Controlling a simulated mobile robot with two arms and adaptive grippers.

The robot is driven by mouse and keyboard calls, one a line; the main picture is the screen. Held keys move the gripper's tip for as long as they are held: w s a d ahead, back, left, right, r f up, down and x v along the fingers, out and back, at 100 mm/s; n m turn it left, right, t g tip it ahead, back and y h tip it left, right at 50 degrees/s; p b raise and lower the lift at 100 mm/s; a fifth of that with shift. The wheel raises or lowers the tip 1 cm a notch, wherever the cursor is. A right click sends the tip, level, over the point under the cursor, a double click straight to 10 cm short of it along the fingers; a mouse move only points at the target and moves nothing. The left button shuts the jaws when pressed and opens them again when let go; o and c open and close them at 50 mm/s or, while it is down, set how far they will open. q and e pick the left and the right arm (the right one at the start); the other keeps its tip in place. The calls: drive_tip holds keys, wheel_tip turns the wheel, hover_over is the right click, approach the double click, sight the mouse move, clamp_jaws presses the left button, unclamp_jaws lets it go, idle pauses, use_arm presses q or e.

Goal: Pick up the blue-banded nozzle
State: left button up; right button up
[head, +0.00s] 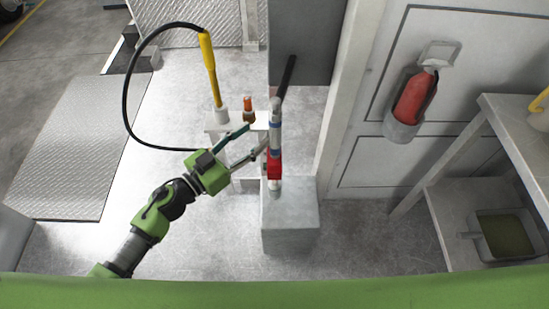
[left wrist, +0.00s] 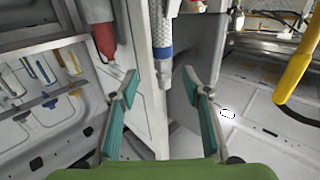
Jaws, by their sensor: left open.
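The blue-banded nozzle (head: 275,125) stands upright in the middle of the head view, with pale parts and a blue band above a red section. It also shows in the left wrist view (left wrist: 162,52), just past the fingertips and between their lines. My left gripper (head: 257,137) is open, reaching in from the left with its fingertips close to the nozzle; the left wrist view also shows it (left wrist: 159,82) with nothing between the fingers. I cannot tell if a finger touches the nozzle. My right gripper is not in view.
A yellow nozzle (head: 209,68) with a black hose stands in a white cup (head: 220,116) to the left. An orange-brown piece (head: 248,104) is beside the blue-banded nozzle. A grey box (head: 290,215) is below. A red extinguisher (head: 413,98) and a shelf (head: 520,125) are at right.

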sight(271, 119)
use_arm(q)
drive_tip(key=x, duration=0.3)
drive_tip(key=shift+w+d, duration=0.2)
drive_tip(key=shift+d, duration=0.05)
drive_tip(key=x, duration=0.3)
drive_tip(key=shift+w, duration=0.45)
drive_tip(key=shift+w+d, duration=0.4)
drive_tip(key=shift+d, duration=0.05)
clamp_jaws()
drive_tip(key=shift+r, duration=0.15)
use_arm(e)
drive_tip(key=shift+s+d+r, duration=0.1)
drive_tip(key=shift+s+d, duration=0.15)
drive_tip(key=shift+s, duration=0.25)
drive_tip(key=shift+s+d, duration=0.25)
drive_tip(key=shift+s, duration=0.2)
